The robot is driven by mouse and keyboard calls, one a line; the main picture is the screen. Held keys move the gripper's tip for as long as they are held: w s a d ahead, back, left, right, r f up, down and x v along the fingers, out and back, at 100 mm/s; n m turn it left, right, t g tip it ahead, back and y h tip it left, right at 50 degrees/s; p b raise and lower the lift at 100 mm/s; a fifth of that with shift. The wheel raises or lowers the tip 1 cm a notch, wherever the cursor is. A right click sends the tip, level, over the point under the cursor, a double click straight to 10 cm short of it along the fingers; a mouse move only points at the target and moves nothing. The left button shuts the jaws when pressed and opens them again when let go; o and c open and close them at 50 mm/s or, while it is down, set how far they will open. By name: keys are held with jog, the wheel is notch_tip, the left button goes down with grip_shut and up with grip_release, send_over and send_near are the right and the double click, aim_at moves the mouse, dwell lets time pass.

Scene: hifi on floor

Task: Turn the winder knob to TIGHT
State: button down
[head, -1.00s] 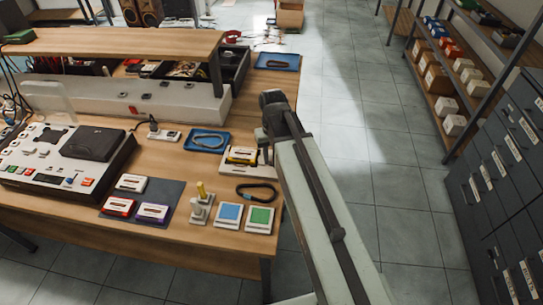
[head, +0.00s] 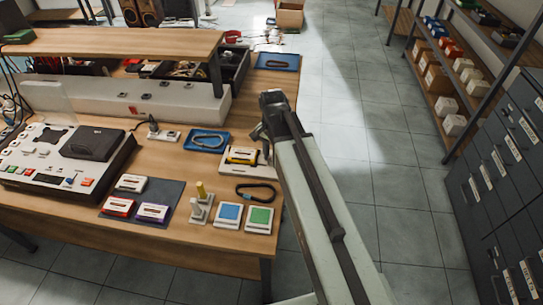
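A white base holding a yellow-and-black cassette-like piece (head: 242,155) lies near the right edge of the workbench (head: 180,250). I cannot tell which of these is the winder, and no TIGHT marking is readable. My gripper (head: 259,133) is at the end of my arm, just above and to the right of the yellow-and-black piece. Its fingers are small and partly hidden by the arm. I cannot tell whether they touch anything.
A grey-white deck (head: 60,165) with a dark lid stands at the left. Several cassettes lie on a dark mat (head: 170,208). Blue and green squares (head: 229,212) and a black loop (head: 257,192) lie near the front right. A blue tray (head: 207,141) is behind. Floor is clear at right.

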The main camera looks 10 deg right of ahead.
jog(key=shift+a+m, duration=0.1)
jog(key=shift+m, duration=0.4)
jog(key=c, duration=1)
grip_release()
jog(key=shift+r, duration=0.1)
notch_tip(320, 180, up, 8)
jog(key=p, duration=0.8)
jog(key=shift+f, duration=0.2)
